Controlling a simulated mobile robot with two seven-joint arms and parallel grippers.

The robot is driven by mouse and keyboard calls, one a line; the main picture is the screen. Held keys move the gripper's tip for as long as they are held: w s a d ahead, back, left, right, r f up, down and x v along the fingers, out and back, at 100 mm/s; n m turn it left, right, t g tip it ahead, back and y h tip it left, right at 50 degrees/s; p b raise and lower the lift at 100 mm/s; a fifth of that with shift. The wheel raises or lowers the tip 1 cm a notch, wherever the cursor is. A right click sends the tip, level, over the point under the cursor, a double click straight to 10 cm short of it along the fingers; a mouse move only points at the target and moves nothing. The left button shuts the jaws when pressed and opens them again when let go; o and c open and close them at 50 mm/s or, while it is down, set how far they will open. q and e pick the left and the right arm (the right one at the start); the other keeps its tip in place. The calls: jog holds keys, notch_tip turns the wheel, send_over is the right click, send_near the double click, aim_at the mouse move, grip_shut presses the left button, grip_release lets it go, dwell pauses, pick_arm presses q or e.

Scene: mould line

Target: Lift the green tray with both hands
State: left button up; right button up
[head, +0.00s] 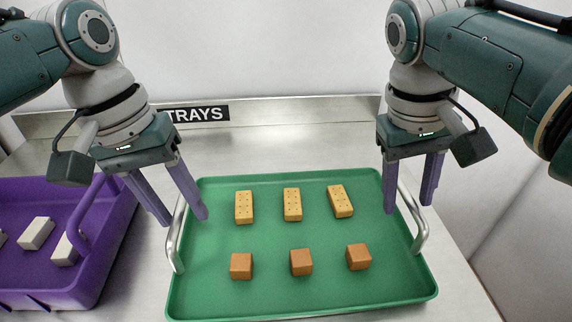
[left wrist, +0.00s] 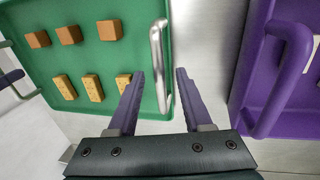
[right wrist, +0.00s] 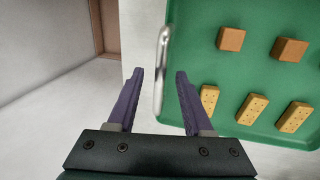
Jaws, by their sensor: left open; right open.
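The green tray (head: 270,225) lies on the metal table with three yellow dotted biscuits (head: 292,204) in a back row and three brown cubes (head: 301,262) in a front row. It has a silver left handle (head: 175,236) and a silver right handle (head: 414,220). My left gripper (head: 186,216) is open above the left handle; in the left wrist view the left handle (left wrist: 158,68) shows between and beyond its fingers. My right gripper (head: 407,205) is open above the right handle; in the right wrist view the right handle (right wrist: 161,70) shows between and beyond its fingers. Both are empty.
A purple tray (head: 113,229) with a purple handle and several white blocks (head: 36,233) stands close to the left of the green tray. A metal back ledge (head: 290,109) with a TRAYS label (head: 195,114) runs behind. Bare table (head: 465,295) shows at the right.

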pick_arm(q)
jog(key=shift+f, duration=0.55)
pick_arm(e)
jog(key=shift+d+f, duration=0.1)
jog(key=shift+f, duration=0.45)
pick_arm(q)
jog(key=shift+c, duration=0.4)
pick_arm(e)
jog(key=shift+c, duration=0.4)
pick_arm(q)
grip_shut()
pick_arm(e)
grip_shut()
pick_arm(q)
jog(key=shift+d, duration=0.1)
